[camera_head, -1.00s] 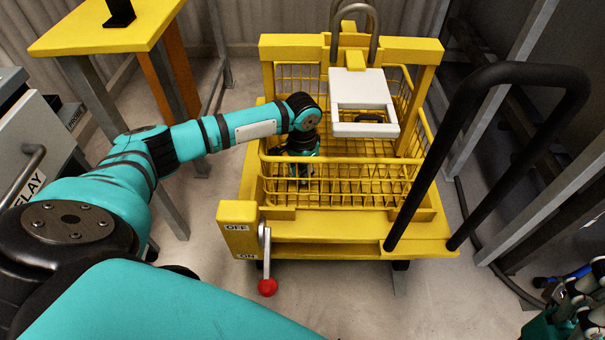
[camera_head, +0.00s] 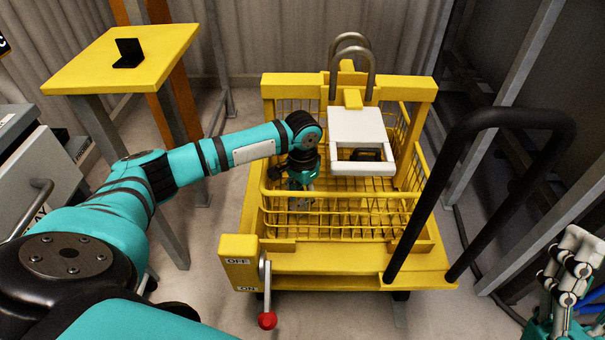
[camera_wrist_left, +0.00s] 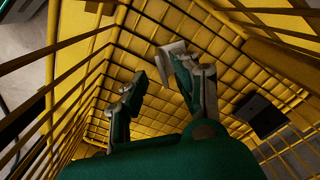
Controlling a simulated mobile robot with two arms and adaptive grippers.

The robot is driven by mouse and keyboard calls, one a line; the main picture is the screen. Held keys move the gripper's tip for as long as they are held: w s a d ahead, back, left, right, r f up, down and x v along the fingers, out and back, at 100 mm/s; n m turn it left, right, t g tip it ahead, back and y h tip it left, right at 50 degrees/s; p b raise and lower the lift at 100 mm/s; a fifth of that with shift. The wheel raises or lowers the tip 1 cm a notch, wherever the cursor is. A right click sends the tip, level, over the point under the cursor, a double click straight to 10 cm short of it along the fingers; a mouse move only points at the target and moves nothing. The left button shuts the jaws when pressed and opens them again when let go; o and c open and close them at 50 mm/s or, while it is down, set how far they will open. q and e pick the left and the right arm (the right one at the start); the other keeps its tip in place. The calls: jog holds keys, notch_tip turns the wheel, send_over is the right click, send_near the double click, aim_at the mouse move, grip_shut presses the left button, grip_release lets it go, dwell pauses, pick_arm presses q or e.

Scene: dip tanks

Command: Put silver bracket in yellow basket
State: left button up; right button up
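The yellow basket (camera_head: 395,233) is a wire basket on a yellow cart. My left gripper (camera_head: 301,203) reaches down inside its left part. In the left wrist view the two fingers of my left gripper (camera_wrist_left: 158,92) stand apart with a gap between them, over the wire mesh floor. A small pale grey piece, which looks like the silver bracket (camera_wrist_left: 168,50), shows just past the tip of the right-hand finger. I cannot tell whether it touches that finger. My right gripper (camera_head: 572,268) is at the lower right edge, away from the basket, partly cut off.
A black bracket (camera_head: 128,53) stands on a yellow table (camera_head: 85,70) at the back left. A dark piece (camera_wrist_left: 259,115) lies in the basket. A white frame (camera_head: 359,125) hangs over the basket. A black handle (camera_head: 432,195) rises at the cart's right; a red-knobbed lever (camera_head: 267,319) is in front.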

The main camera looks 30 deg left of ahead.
pick_arm(q)
notch_tip(320, 180, up, 4)
jog(key=shift+p, duration=0.65)
jog(key=shift+r+p, duration=0.55)
jog(key=shift+r, duration=1.05)
pick_arm(e)
jog(key=w+f+g+h, duration=0.3)
jog(key=w+f+g, duration=0.4)
jog(key=f, duration=0.2)
jog(key=shift+a+f, duration=0.2)
jog(key=shift+a, duration=0.05)
